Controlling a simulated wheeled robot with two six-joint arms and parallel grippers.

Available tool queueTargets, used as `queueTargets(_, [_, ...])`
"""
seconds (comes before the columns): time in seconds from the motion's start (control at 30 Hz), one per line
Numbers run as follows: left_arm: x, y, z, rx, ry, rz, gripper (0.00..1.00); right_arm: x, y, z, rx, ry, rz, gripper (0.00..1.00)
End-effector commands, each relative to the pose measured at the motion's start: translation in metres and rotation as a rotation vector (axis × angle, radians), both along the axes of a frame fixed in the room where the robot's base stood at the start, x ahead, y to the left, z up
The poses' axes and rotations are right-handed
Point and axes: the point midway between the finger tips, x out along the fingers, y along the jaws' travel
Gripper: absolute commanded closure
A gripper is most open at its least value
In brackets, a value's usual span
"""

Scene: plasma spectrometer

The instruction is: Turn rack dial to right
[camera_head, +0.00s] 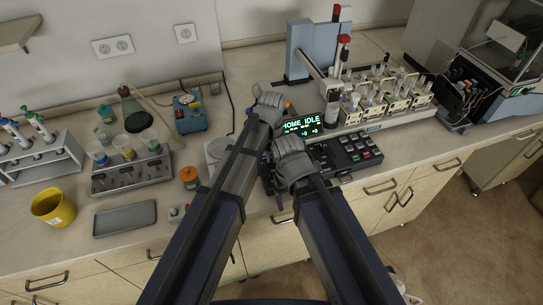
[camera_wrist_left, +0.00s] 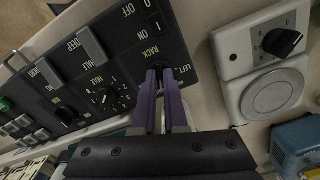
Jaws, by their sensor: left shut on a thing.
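In the left wrist view, my left gripper (camera_wrist_left: 160,75) is shut on the rack dial (camera_wrist_left: 157,65), a small dark knob on the black control panel (camera_wrist_left: 60,65). The purple fingers cover most of the knob, so its pointer cannot be read. The labels "RACK" and "LEFT" show beside it. In the head view, the control panel (camera_head: 345,152) is on the bench, and its left end is behind my arms. My left fingers are hidden there.
The display (camera_head: 303,122) reads "HOME IDLE". A hot plate (camera_wrist_left: 269,96) with a black knob is beside the panel. A blue box (camera_head: 189,115), an orange-capped jar (camera_head: 189,178) and a test-tube rack (camera_head: 385,99) stand around it. A grey tray (camera_head: 125,218) lies at left.

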Motion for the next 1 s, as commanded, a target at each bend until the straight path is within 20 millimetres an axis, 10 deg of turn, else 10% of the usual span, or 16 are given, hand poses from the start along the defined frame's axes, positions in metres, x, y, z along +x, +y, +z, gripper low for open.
queueTargets(0.6, [-0.0003,0.0,-0.0001,0.0,0.001,-0.038,1.0,0.0,0.0,-0.0001,0.0,0.0,0.0,0.21])
queueTargets(0.87, [-0.0002,0.0,-0.0001,0.0,0.0,-0.038,0.63,0.0,0.0,-0.0001,0.0,0.0,0.0,0.21])
queueTargets(1.0, [-0.0002,0.0,0.0,0.0,0.0,-0.038,0.6,0.0,0.0,0.0,0.0,0.0,0.0,0.21])
